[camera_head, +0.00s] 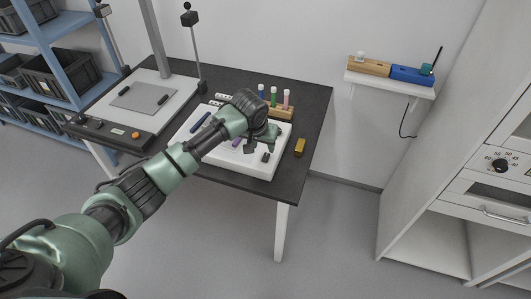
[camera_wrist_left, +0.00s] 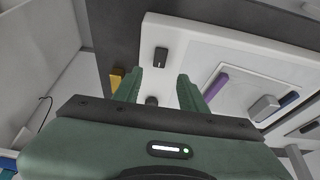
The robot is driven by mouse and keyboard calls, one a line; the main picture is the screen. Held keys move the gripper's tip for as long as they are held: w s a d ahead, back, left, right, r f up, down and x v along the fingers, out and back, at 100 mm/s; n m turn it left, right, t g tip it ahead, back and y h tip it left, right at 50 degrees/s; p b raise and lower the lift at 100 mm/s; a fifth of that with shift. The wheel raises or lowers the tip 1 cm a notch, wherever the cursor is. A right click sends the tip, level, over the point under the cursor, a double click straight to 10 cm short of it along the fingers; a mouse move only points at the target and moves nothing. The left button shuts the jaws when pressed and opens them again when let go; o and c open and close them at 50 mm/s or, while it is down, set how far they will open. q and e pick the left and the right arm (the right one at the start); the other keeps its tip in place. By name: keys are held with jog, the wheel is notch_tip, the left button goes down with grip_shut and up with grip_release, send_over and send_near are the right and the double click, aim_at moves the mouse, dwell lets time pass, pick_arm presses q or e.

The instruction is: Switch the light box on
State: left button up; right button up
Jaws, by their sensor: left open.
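The light box (camera_head: 272,172) is a white slab on the dark table, and it also shows in the wrist view (camera_wrist_left: 180,32). A small black rocker switch (camera_head: 265,157) sits on its white border near the right front corner. In the wrist view the switch (camera_wrist_left: 161,60) lies ahead of my fingertips and apart from them. My left gripper (camera_head: 266,140) is above the light box, open, with nothing held between its fingers (camera_wrist_left: 161,88). The arm hides part of the panel. I cannot tell whether the panel is lit. My right gripper is out of view.
A purple piece (camera_wrist_left: 215,84) and a grey block (camera_wrist_left: 264,107) lie on the light box. A gold block (camera_head: 299,147) lies on the table to its right. A wooden rack (camera_head: 283,112) with coloured bottles stands behind. A copy stand (camera_head: 106,129) is at left.

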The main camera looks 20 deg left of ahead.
aim_at(266, 155)
pick_arm(q)
jog(key=x, duration=0.7)
jog(key=shift+s+f, duration=0.1)
